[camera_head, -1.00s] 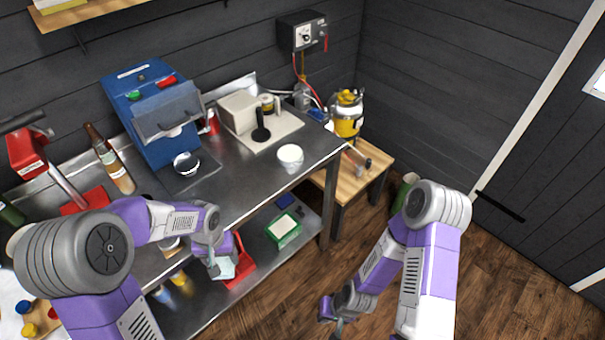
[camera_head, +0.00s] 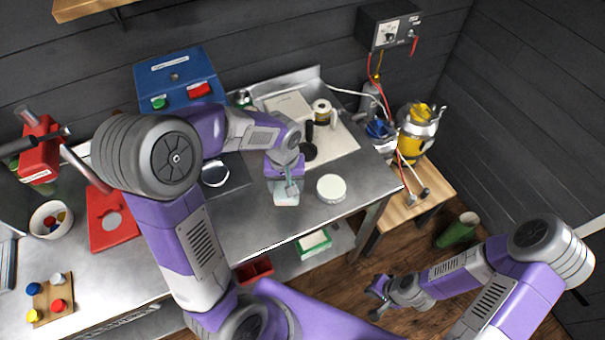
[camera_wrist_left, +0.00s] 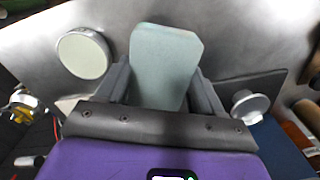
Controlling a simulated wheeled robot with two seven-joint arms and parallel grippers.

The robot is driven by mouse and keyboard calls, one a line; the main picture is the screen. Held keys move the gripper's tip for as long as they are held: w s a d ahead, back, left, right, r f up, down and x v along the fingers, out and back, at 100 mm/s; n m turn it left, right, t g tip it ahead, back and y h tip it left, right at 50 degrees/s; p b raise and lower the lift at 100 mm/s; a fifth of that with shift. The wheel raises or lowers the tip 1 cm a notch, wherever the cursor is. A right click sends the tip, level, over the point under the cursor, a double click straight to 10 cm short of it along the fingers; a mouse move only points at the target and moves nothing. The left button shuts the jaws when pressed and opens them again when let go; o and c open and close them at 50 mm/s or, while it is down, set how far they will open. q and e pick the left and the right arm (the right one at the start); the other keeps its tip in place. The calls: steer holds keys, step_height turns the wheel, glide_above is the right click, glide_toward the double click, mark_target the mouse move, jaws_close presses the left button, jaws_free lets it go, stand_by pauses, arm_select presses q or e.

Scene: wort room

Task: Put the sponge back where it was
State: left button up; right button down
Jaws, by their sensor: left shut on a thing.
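The sponge (camera_head: 286,197) is a pale grey-green block. My left gripper (camera_head: 287,185) is shut on it and holds it over the steel bench top (camera_head: 255,215), to the left of a white round tub (camera_head: 331,188). In the left wrist view the sponge (camera_wrist_left: 165,62) stands out between the two dark fingers, with the steel surface behind it. I cannot tell how high above the bench it is. My right gripper (camera_head: 379,298) hangs low at the right, over the wooden floor; its fingers are too small to read.
Behind the sponge a pale board (camera_head: 338,143) bears a mug and a black round-ended tool. A blue machine (camera_head: 178,82) stands at the back left. A green-edged box (camera_head: 314,243) is on the lower shelf. A wooden stand (camera_head: 420,205) is at right.

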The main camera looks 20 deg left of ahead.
arm_select(q)
steer(key=shift+w+a+f, duration=0.1)
steer(key=shift+w+f, duration=0.1)
steer(key=shift+f, duration=0.7)
steer(key=f, duration=0.2)
steer(key=f+b, duration=0.1)
steer(key=shift+s+f, duration=0.35)
steer(key=shift+s, duration=0.05)
steer(key=shift+w+f+b, duration=0.15)
steer(key=shift+f+b, duration=0.15)
steer(key=shift+f, duration=1.75)
arm_select(e)
steer(key=shift+w+f, duration=0.1)
steer(key=shift+f, duration=0.6)
arm_select(q)
steer(key=shift+f, duration=0.2)
steer(key=o, duration=1.1)
steer(key=shift+r, duration=0.1)
arm_select(e)
steer(key=shift+f, duration=0.15)
